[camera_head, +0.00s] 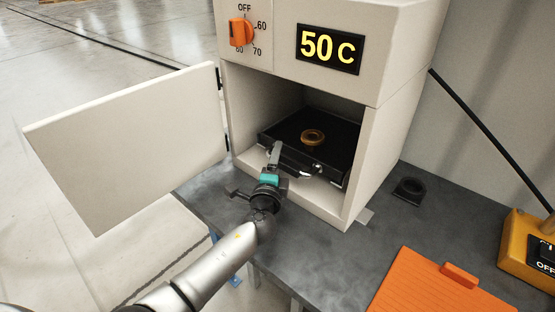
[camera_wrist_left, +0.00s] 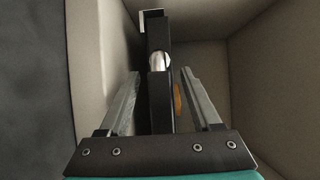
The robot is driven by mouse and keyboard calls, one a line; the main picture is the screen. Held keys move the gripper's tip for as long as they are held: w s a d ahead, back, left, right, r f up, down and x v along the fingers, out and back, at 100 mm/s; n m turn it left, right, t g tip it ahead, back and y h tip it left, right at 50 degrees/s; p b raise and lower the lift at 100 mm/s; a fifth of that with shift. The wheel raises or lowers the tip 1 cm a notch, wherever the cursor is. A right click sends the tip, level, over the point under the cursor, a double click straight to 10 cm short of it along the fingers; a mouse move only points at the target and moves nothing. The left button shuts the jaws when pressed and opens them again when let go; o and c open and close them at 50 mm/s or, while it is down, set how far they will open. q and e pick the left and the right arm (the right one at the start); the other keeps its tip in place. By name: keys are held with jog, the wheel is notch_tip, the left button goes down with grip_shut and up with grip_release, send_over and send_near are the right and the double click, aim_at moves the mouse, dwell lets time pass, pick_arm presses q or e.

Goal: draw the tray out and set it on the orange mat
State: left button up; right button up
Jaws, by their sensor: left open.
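The black tray (camera_head: 339,159) sits inside the open cabinet, with a brass ring (camera_head: 313,137) lying on it. My left gripper (camera_head: 287,164) is at the tray's front, just inside the opening. In the left wrist view, its two open fingers (camera_wrist_left: 161,76) stand on either side of the tray's dark front part (camera_wrist_left: 161,105); I cannot tell whether they touch it. A shiny round piece shows on that part. The orange mat (camera_head: 422,287) lies on the bench at the lower right, with nothing on it but a raised orange block. My right gripper is not in view.
The cabinet door (camera_head: 130,140) stands wide open to the left. The cabinet (camera_head: 372,150) has an orange dial (camera_head: 241,32) and a display reading 50 C. Bench space between cabinet and mat is clear.

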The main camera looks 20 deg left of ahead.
pick_arm(q)
grip_shut()
dwell(0.4)
dwell(0.7)
